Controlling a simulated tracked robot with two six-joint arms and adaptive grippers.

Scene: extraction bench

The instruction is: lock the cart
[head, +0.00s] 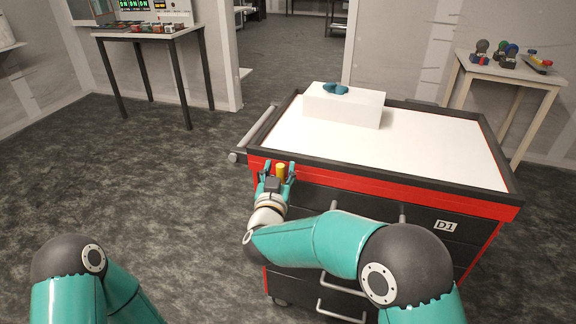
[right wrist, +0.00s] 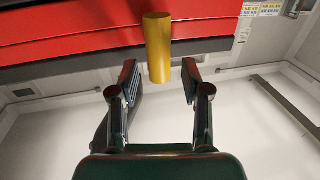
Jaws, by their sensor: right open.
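The cart (head: 440,172) is red and black with a white top and stands right of centre in the head view. A yellow cylindrical knob (head: 281,170) sticks out from its front near the left corner. The knob also shows in the right wrist view (right wrist: 158,48), against the red panel. My right gripper (head: 277,168) is open at the knob. In the right wrist view its fingers (right wrist: 158,75) stand apart, one on each side of the knob's lower end, with gaps between. My left gripper is out of the head view.
A white box (head: 345,106) with a teal object (head: 335,89) on it stands on the cart top. The cart has a side push bar (head: 255,134), drawer handles (head: 342,284) and a D1 label (head: 446,226). Small tables stand at the back left (head: 140,36) and right (head: 507,75). Left floor is clear.

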